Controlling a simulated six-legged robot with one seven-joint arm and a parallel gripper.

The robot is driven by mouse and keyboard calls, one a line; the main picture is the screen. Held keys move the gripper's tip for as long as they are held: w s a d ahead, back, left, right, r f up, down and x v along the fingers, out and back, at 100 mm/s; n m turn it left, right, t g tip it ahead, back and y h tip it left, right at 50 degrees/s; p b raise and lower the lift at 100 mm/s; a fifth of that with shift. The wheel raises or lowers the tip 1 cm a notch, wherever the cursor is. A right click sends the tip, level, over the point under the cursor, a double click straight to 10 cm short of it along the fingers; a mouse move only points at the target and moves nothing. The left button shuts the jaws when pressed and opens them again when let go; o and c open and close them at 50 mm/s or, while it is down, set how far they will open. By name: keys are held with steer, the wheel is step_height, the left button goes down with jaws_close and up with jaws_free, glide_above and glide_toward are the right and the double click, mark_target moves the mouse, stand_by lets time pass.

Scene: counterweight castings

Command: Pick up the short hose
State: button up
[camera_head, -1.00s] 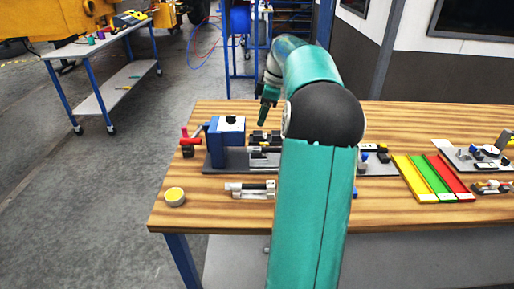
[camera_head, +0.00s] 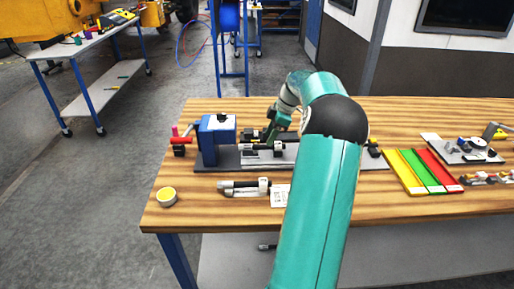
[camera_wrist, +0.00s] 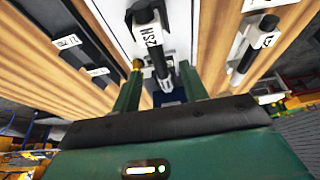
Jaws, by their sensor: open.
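A black hose (camera_wrist: 148,32) with a white label reading 2SN shows in the wrist view. It lies along a grey fixture plate, ahead of and between the fingers of my open gripper (camera_wrist: 161,68). In the head view my gripper (camera_head: 271,138) is low over the fixture plate (camera_head: 235,158), and a dark hose piece lies there beside it, partly hidden. A second black hose (camera_wrist: 258,42) with a white label is at the right of the wrist view. I cannot tell which is the short hose, nor whether a finger touches anything.
A blue block (camera_head: 217,137) stands on the plate's left end. A yellow-topped round tin (camera_head: 167,196) sits near the table's front left corner. Yellow, green and red trays (camera_head: 432,170) lie to the right. The front left of the wooden table (camera_head: 205,215) is largely bare.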

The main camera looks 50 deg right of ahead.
mark_target(262, 147)
steer(key=x, duration=0.4)
steer(key=shift+w+f, duration=0.15)
steer(key=shift+f, duration=0.05)
jaws_close()
steer(key=shift+r, duration=0.1)
